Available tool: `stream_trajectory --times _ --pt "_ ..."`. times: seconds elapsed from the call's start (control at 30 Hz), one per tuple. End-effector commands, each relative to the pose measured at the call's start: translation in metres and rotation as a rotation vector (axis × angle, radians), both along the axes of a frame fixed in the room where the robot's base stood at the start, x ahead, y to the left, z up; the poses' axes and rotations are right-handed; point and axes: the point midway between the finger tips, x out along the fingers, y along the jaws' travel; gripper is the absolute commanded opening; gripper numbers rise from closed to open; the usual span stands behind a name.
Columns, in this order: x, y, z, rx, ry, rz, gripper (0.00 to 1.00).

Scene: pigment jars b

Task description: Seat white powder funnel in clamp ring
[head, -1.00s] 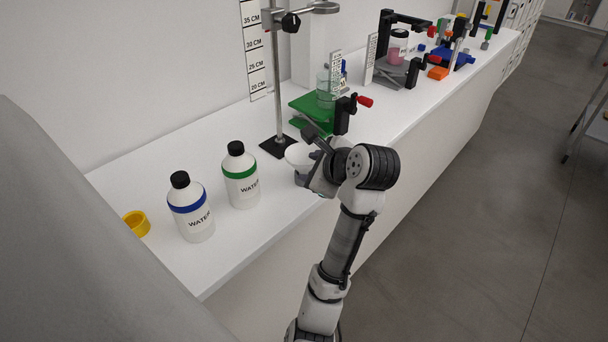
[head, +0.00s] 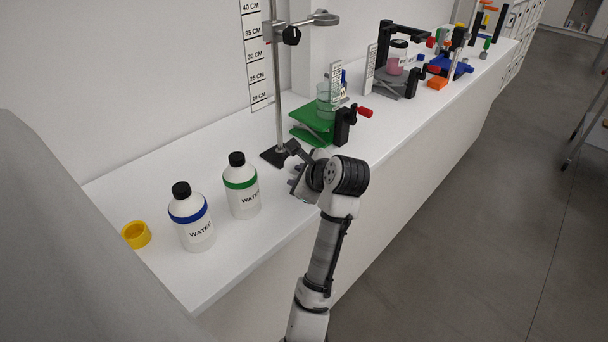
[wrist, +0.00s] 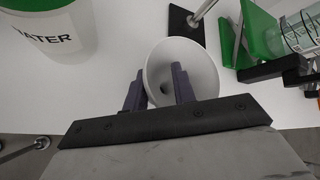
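The white funnel (wrist: 192,62) shows in the wrist view, wide mouth facing the camera, with a dark hole low in its bowl. My gripper (wrist: 159,78) has two dark fingers with a gap between them. The left finger is by the funnel's left rim and the right one overlaps the bowl; I see nothing clamped between them, and contact cannot be told. In the head view my gripper (head: 295,175) is low over the bench in front of the stand, and I cannot make out the funnel there. The grey clamp ring (head: 326,18) is high on the stand's rod (head: 277,85), apart from my gripper.
Two water bottles (head: 241,187) (head: 191,217) and a yellow cup (head: 136,235) stand left of my gripper. A green jack (head: 312,125) with a glass beaker (head: 327,100) is behind it. The stand's black base (head: 272,157) is close by.

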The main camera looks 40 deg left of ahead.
Motion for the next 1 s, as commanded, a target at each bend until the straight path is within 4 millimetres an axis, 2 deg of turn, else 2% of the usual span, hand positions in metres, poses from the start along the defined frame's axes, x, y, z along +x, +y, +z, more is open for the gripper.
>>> stream_trajectory --times 0.03,0.2,0.67,0.83,1.0 --pt "0.000 0.000 0.000 0.000 0.000 0.000 0.20" --pt "0.000 0.000 0.000 0.000 0.000 0.000 0.00" --pt "0.000 0.000 0.003 0.001 -0.001 0.000 0.00" --pt "0.000 0.000 0.015 0.003 -0.001 0.000 0.00" --pt "0.001 0.000 0.041 0.005 -0.004 -0.001 0.00"
